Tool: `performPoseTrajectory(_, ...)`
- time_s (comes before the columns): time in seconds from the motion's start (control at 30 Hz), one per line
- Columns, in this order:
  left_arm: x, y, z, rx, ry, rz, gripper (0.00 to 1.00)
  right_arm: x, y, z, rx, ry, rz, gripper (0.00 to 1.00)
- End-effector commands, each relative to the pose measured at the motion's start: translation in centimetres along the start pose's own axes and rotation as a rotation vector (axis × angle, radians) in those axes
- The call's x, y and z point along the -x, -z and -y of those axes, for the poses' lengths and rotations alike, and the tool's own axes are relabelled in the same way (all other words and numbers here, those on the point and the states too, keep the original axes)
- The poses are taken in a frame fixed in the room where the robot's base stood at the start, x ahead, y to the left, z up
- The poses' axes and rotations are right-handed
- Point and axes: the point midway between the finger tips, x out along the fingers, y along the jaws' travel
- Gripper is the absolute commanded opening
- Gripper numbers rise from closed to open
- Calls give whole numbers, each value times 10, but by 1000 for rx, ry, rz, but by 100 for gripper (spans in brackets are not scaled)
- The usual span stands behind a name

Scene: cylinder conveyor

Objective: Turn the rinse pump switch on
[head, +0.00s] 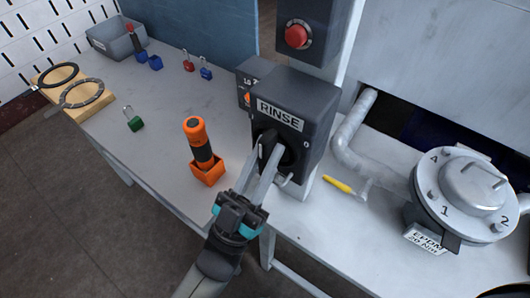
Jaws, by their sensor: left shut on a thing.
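The rinse pump switch (293,110) is a dark grey box with a "RINSE" label on its upper front face. It is mounted beside a white post on the bench. Its black rotary handle (270,140) sits on the front below the label. My left gripper (270,158) reaches up from below and is shut on the black handle. The fingers hide part of the handle, so its exact angle is hard to tell. My right gripper is not in view.
A red button box (297,36) is on the post above. An orange torch (198,141) stands in an orange holder to the left. Several padlocks (133,119) lie on the bench (165,95). A yellow-handled tool (340,185) and a flanged valve (466,195) are on the right.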

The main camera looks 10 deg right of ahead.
Motion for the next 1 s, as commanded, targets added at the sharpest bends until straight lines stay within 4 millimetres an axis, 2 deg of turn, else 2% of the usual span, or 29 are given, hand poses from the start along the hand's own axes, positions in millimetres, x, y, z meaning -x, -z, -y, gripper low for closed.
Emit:
performPoseTrajectory(0.27,0,0,0,6,4,-2,0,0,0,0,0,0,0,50)
performPoseTrajectory(0.3,0,0,0,6,4,-2,25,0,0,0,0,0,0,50)
performPoseTrajectory(0.53,0,0,0,3,2,-2,51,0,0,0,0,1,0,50)
performPoseTrajectory(0.83,2,0,0,2,1,0,51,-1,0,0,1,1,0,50)
performPoseTrajectory(1.0,24,-2,0,2,1,4,51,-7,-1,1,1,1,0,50)
